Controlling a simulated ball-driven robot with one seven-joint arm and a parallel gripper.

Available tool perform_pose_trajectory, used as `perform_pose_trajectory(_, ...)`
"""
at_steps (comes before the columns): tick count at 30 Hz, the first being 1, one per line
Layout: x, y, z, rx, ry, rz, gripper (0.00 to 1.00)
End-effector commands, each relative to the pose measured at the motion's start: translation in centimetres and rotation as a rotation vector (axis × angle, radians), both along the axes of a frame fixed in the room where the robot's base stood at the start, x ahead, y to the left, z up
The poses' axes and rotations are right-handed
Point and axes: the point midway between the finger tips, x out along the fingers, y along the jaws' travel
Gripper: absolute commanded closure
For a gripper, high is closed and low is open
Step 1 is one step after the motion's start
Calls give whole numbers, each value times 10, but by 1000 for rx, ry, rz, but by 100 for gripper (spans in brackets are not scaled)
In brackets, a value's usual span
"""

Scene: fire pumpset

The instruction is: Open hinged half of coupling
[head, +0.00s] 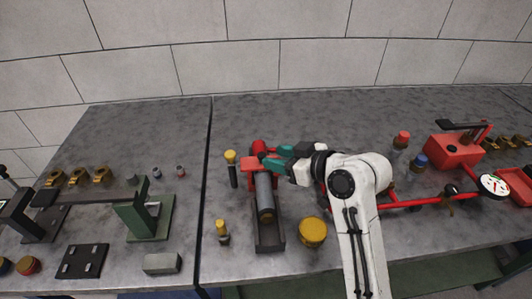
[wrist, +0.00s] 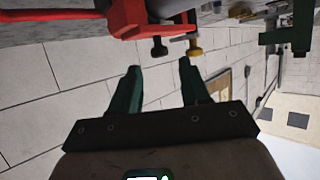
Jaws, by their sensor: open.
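The red coupling (head: 251,163) sits around the upper end of a grey cylinder (head: 265,190) on a dark stand. I cannot tell its hinged half from its fixed half. My gripper (head: 267,157) has green fingers and reaches in from the right at the coupling's right side. In the wrist view my gripper (wrist: 160,72) is open with nothing between its fingers. A red part of the coupling (wrist: 125,17) shows beyond and above the fingertips, apart from them. In the head view the fingers partly cover the coupling's right side, so contact there is unclear.
A yellow-topped dark post (head: 231,158) stands left of the coupling, and a smaller yellow-topped one (head: 222,229) is nearer. A yellow round cap (head: 313,232) lies right of the stand. A red pump assembly (head: 454,151) is at the right. A wall (head: 250,50) closes the back.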

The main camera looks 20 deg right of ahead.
Motion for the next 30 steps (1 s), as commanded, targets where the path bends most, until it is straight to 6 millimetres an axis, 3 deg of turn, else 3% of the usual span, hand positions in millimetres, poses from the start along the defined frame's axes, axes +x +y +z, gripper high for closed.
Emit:
perform_pose_trajectory(9, 31, 17, -14, -1, 1, 1, 54)
perform_pose_trajectory(20, 35, 18, -16, -1, 0, 0, 54)
perform_pose_trajectory(30, 34, 18, -16, -1, 0, 0, 87)
